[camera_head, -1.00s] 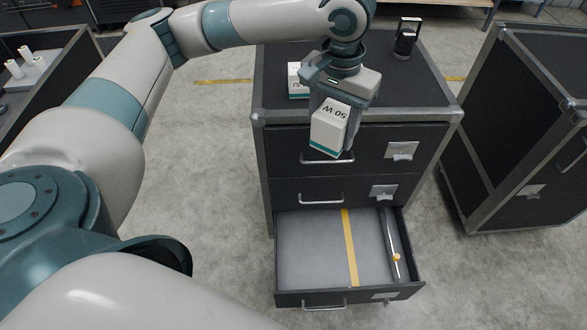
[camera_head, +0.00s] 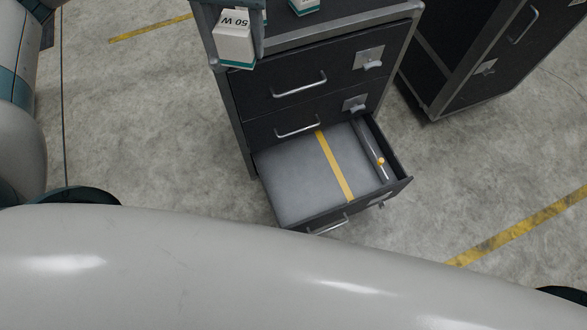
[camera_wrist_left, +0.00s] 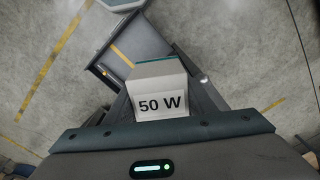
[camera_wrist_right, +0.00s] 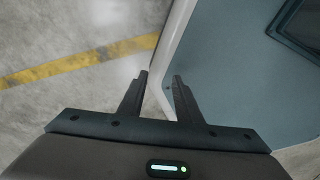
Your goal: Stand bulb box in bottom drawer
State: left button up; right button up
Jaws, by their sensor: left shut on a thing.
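The bulb box (camera_head: 234,48) is white with a teal band at its lower end and is marked 50 W. It hangs in front of the upper left corner of the drawer cabinet in the head view. My left gripper (camera_wrist_left: 160,98) is shut on it, and the box (camera_wrist_left: 161,75) fills the space between its fingers. The bottom drawer (camera_head: 285,186) is pulled out below and to the right of the box. A yellow strip (camera_head: 334,165) crosses its grey floor. My right gripper (camera_wrist_right: 160,76) is open and empty in the right wrist view.
A slim rod-like thing with an orange-yellow spot (camera_head: 381,161) lies along the drawer's right side. The two upper drawers (camera_head: 310,82) are shut. Another white and teal box (camera_head: 304,6) stands on the cabinet top. A second dark cabinet (camera_head: 470,60) stands at the right.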

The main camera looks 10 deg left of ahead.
pick_arm(q)
jog(key=shift+w+a, duration=0.1)
jog(key=shift+a, duration=0.1)
jog(key=shift+d, duration=0.1)
jog(key=shift+d, duration=0.1)
pick_arm(e)
jog(key=shift+s, duration=0.2)
